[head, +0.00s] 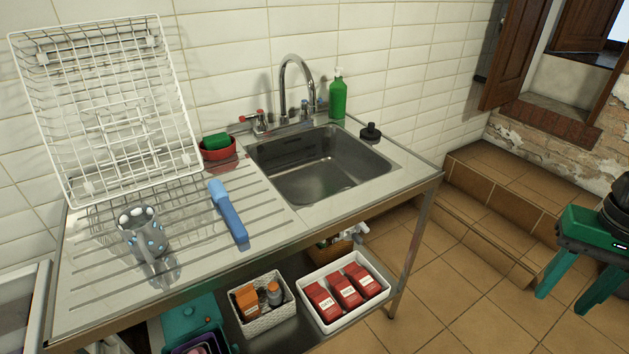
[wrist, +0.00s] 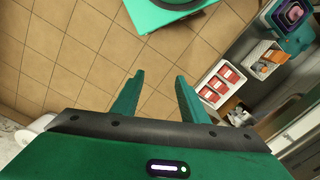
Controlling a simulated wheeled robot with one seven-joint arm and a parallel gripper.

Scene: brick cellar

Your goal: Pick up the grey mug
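The grey mug (head: 143,236) stands on the ribbed drainboard (head: 185,262) at the left of the sink in the head view. It has pale blue-white spots, and its handle seems to point toward the front. My gripper (head: 563,302) is at the far right of the head view, over the floor, far from the mug. In the wrist view my gripper (wrist: 160,76) has its two green fingers apart, with only floor tiles between them. The mug is not seen in the wrist view.
A white wire rack (head: 105,110) leans on the wall behind the mug. A red bowl (head: 218,155) is behind. The shelf below holds a white tray (head: 338,318). Tiled floor is open at right.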

